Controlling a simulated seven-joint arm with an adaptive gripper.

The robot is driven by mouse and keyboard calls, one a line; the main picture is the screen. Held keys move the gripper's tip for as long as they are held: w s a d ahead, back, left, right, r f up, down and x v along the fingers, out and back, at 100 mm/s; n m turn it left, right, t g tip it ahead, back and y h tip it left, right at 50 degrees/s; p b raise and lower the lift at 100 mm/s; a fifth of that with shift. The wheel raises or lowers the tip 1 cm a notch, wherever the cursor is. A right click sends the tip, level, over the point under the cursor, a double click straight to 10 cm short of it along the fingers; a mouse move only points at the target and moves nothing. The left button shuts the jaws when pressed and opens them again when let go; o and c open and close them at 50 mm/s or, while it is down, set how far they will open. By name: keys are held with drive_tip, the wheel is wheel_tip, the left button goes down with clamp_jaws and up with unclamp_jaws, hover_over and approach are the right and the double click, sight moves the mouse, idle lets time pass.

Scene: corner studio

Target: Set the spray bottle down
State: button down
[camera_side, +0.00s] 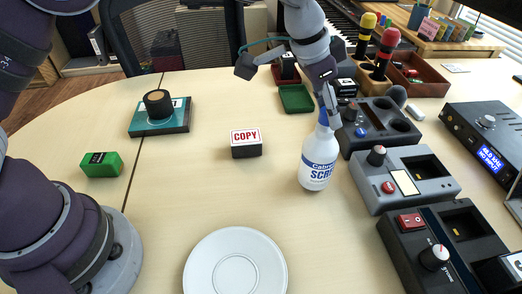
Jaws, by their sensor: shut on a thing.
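The spray bottle (318,163) is white with a blue neck and a label with dark lettering. It is upright, right of the middle of the table (160,215) in the side view. My gripper (324,98) is above it, pointing down and shut on its top. The fingers and the arm hide much of the spray head. I cannot tell whether the base of the bottle touches the table.
A COPY stamp block (246,143) stands left of the bottle. Grey device boxes (402,180) stand close on its right. A white plate (235,268) lies in front. A green tray (295,98) is behind. A green box (101,164) and teal block (160,116) are at left.

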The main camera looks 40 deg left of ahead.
drive_tip(key=shift+f, duration=0.2)
drive_tip(key=c, duration=0.8)
unclamp_jaws()
drive_tip(key=shift+f, duration=0.15)
drive_tip(key=shift+c, duration=0.2)
drive_tip(key=v, duration=1.2)
drive_tip(key=s+a+f+n+t+y, duration=0.2)
drive_tip(key=s+a+f+n, duration=0.2)
drive_tip(key=s+a, duration=1.1)
drive_tip(key=a+n, duration=0.1)
drive_tip(key=n, duration=0.2)
drive_tip(key=shift+s+y, duration=0.4)
